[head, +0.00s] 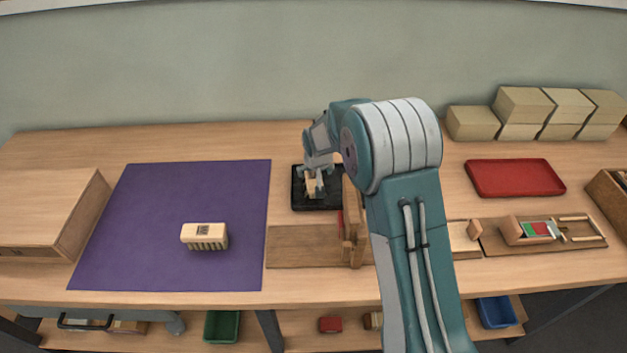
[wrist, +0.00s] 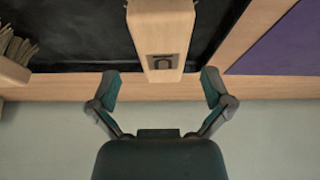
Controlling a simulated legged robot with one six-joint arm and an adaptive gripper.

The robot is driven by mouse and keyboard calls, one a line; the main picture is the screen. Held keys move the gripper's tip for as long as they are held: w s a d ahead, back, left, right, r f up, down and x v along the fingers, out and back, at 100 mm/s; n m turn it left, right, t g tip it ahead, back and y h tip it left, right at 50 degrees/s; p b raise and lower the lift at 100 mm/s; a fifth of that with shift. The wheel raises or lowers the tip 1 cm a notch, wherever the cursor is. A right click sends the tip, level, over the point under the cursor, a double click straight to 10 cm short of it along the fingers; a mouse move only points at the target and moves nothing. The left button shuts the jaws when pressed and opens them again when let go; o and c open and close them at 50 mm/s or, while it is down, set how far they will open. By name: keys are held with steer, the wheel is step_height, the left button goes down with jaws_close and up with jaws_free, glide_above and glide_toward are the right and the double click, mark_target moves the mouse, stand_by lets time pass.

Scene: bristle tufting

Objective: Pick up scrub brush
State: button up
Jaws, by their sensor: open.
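A pale wooden brush block (head: 313,184) is at the black tray, partly hidden by my gripper (head: 318,170). In the wrist view the block (wrist: 160,35) has a dark mark near its end. My gripper (wrist: 160,85) is open there, with one finger on each side of the block's near end and a gap to both. No bristles show on this block in the wrist view. Another wooden brush block (head: 205,236) with dark bristles along its front lies on the purple mat. Which one is the scrub brush cannot be told for sure.
The black tray (head: 300,202) stands right of the purple mat (head: 150,225). A wooden fixture (head: 351,225) stands close by, partly behind my arm. Pale bristles (wrist: 15,45) show at the wrist view's left. A red tray (head: 515,178) and stacked blocks (head: 523,104) are farther right.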

mark_target(313, 176)
steer(key=x, duration=0.4)
steer(key=shift+w+a+f, duration=0.2)
steer(key=shift+a+f, duration=0.05)
steer(key=shift+f, duration=0.15)
steer(key=shift+f, duration=0.25)
steer(key=c, duration=1.2)
